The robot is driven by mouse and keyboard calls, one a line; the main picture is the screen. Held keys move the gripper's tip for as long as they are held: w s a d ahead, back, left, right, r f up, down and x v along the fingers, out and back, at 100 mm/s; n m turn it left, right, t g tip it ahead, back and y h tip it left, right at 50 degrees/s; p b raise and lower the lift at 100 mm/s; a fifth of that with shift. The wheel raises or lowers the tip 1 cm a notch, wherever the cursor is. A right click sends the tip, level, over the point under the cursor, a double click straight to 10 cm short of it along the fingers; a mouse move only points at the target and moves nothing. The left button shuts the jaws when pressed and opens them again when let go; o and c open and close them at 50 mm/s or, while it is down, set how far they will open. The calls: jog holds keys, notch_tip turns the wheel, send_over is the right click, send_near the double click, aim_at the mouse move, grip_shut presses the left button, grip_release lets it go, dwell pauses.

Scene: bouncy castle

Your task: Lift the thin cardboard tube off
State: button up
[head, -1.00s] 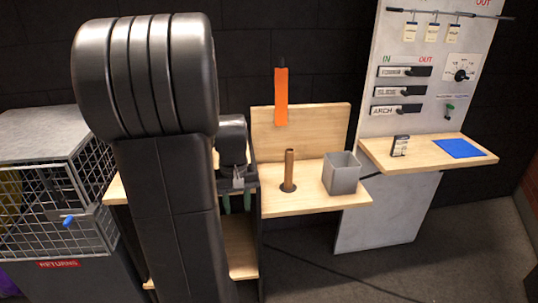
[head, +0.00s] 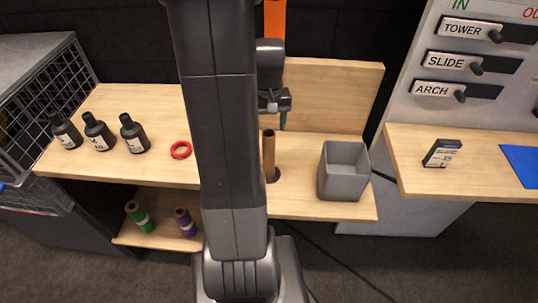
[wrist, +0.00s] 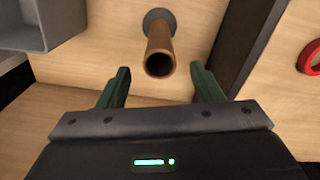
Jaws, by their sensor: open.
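The thin cardboard tube (head: 268,155) stands upright on a dark round base on the wooden shelf, partly beside my arm in the head view. In the wrist view the brown tube (wrist: 160,48) shows its open hollow end toward me, with the grey round base (wrist: 158,20) behind it. My gripper (wrist: 160,82) is open, with its two green fingers apart and the tube's end lying just beyond and between them. In the head view my gripper (head: 283,122) is above and slightly right of the tube's top. Nothing is held.
A grey square bin (head: 344,172) stands right of the tube. A red ring (head: 181,150) and several black bottles (head: 98,131) are on the left. A wooden back panel (head: 330,105) rises behind. A lower shelf holds green (head: 139,216) and purple (head: 185,221) rolls.

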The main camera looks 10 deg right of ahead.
aim_at(269, 143)
notch_tip(269, 143, down, 3)
jog(key=shift+s, duration=0.1)
jog(key=shift+f, duration=2.3)
jog(key=shift+c, duration=0.2)
jog(key=c, duration=1.3)
jog(key=shift+o, duration=0.2)
jog(key=shift+r, duration=0.1)
